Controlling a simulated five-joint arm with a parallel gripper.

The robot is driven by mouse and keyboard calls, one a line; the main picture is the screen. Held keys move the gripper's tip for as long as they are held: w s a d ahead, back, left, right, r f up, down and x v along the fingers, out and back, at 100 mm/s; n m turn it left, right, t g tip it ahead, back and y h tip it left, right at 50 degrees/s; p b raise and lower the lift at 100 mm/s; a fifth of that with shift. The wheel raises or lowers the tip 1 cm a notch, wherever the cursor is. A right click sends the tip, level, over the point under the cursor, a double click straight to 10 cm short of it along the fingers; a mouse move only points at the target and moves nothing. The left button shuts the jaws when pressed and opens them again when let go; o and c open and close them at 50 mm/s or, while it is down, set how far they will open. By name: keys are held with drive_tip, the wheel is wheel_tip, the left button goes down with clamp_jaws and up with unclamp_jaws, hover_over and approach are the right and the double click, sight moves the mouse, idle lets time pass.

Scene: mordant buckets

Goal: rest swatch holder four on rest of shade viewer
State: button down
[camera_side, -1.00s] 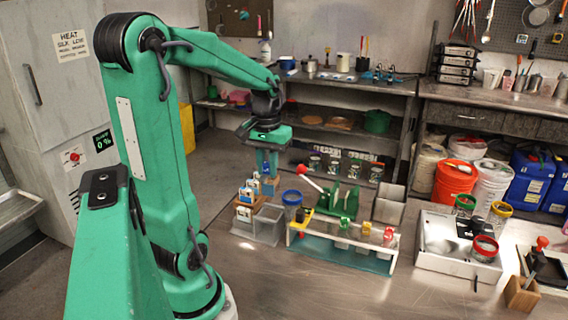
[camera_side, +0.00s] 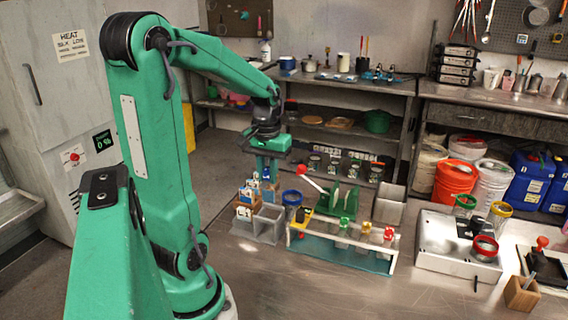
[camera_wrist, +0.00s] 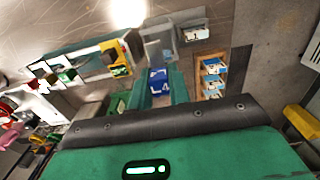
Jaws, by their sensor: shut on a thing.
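My gripper (camera_side: 268,168) is low over the far side of the wooden rack in the side view. In the wrist view its green fingers (camera_wrist: 160,82) are shut on a blue swatch holder (camera_wrist: 158,82) marked 4. The wooden rack (camera_wrist: 222,60) with several blue-and-white holders is just to the right there; the held holder looks beside it. In the side view the held holder is hard to separate from the rack. A pale-topped stand with a teal base (camera_side: 345,258) carries yellow, green and red pieces. I cannot tell which item is the shade viewer.
A grey open bin (camera_side: 268,225) stands against the rack, with a blue-rimmed cup (camera_side: 292,199) to its right. A red-knobbed lever (camera_side: 302,171) rises behind the stand. A pale box (camera_side: 445,255) with coloured rings is further right.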

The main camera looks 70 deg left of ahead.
drive_tip(key=shift+f, duration=4.7)
drive_tip(key=shift+f, duration=0.1)
drive_tip(key=c, duration=1.2)
unclamp_jaws()
drive_tip(key=shift+c, duration=0.2)
drive_tip(key=shift+r, duration=3.95)
